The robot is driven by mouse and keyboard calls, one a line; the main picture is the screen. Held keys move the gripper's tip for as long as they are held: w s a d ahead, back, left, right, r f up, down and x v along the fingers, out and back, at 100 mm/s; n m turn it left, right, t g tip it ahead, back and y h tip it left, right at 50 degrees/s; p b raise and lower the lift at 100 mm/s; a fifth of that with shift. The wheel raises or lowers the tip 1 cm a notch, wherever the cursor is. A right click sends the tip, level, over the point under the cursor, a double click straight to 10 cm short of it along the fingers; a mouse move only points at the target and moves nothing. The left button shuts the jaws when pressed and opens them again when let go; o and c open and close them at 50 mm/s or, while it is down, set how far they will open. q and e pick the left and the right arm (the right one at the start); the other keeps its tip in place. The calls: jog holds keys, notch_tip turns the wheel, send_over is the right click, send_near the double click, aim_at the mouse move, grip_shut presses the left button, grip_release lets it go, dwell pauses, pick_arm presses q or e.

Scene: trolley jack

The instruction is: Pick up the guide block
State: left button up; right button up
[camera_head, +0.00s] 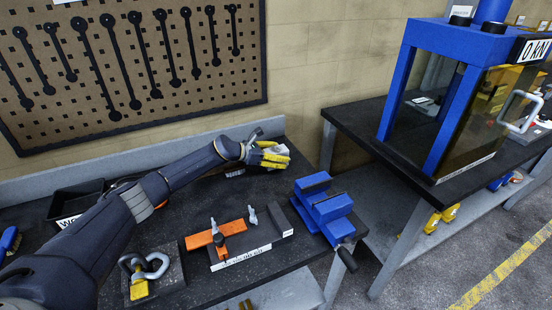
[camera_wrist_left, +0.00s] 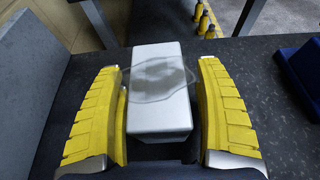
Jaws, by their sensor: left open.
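A pale grey rectangular block, which I take to be the guide block (camera_wrist_left: 158,115), lies on the dark bench top in the left wrist view. A smoky grey patch shows over its upper part. My left gripper (camera_wrist_left: 160,68) is open, with one yellow ribbed finger on each side of the block. The left finger is very close to it, and contact is unclear; a small gap shows on the right. In the head view my left gripper (camera_head: 271,155) is low over the back of the bench, below the pegboard, and mostly hides the block. My right gripper is not in view.
A blue vise (camera_head: 325,207) stands to the right of the gripper. Nearer are an orange-and-grey fixture (camera_head: 215,238) and a tray with shackles (camera_head: 142,270). A grey ledge (camera_head: 90,166) runs along the wall. A blue press frame (camera_head: 440,120) stands on the right-hand bench.

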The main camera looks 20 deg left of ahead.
pick_arm(q)
jog(key=shift+x, duration=0.75)
jog(key=c, duration=1.5)
jog(key=shift+w+r, duration=0.1)
jog(key=shift+r, duration=0.05)
grip_shut()
